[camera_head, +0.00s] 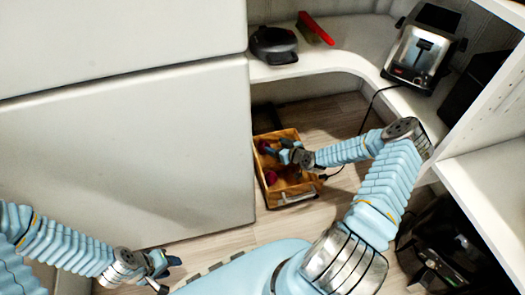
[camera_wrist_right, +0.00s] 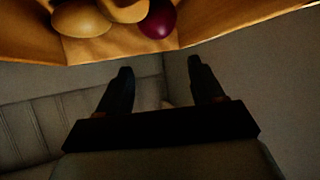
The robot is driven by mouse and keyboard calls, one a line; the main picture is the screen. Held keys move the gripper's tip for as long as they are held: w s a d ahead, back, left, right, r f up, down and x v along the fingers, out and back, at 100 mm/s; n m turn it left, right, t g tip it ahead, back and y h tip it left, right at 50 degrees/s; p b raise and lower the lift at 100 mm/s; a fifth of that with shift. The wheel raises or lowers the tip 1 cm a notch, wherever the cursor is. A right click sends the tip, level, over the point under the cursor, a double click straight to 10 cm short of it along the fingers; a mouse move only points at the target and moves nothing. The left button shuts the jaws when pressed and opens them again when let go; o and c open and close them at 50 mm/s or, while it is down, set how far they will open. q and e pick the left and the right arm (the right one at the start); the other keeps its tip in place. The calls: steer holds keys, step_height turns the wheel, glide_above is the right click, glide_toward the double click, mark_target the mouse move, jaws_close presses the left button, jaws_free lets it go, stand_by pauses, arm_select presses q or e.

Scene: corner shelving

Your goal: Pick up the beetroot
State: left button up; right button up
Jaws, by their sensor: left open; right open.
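The beetroot is a round, dark purple-red thing (camera_wrist_right: 158,18) in the right wrist view, inside a wooden crate (camera_wrist_right: 225,18) at the top edge. In the head view the crate (camera_head: 309,186) stands on the floor, with dark red things partly visible inside; I cannot tell which one is the beetroot. My right gripper (camera_head: 284,153) is over the crate, and in the right wrist view its two fingers (camera_wrist_right: 160,78) are apart with nothing between them. My left gripper (camera_head: 166,272) is open and empty at the lower left, far from the crate.
Yellow-brown produce (camera_wrist_right: 82,19) lies beside the beetroot. A white corner shelf (camera_head: 345,58) above the crate holds a toaster (camera_head: 421,47), a dark appliance (camera_head: 273,44) and a red-handled item (camera_head: 316,28). A white cabinet (camera_head: 125,150) stands left. A black appliance (camera_head: 440,250) sits lower right.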

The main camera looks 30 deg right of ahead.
mark_target(261, 145)
step_height(261, 145, down, 3)
steer(key=shift+r+b, duration=0.15)
steer(key=shift+b, duration=0.75)
steer(key=shift+w, duration=0.15)
steer(key=x, duration=0.2)
steer(key=b+x, duration=0.1)
steer(key=x, duration=0.1)
steer(key=f+b+x, duration=0.1)
steer(key=x, duration=0.1)
steer(key=shift+a+f, duration=0.1)
steer(key=shift+f, duration=0.05)
steer(key=shift+w, duration=0.35)
steer(key=shift+c, duration=0.4)
steer(key=c, duration=0.7)
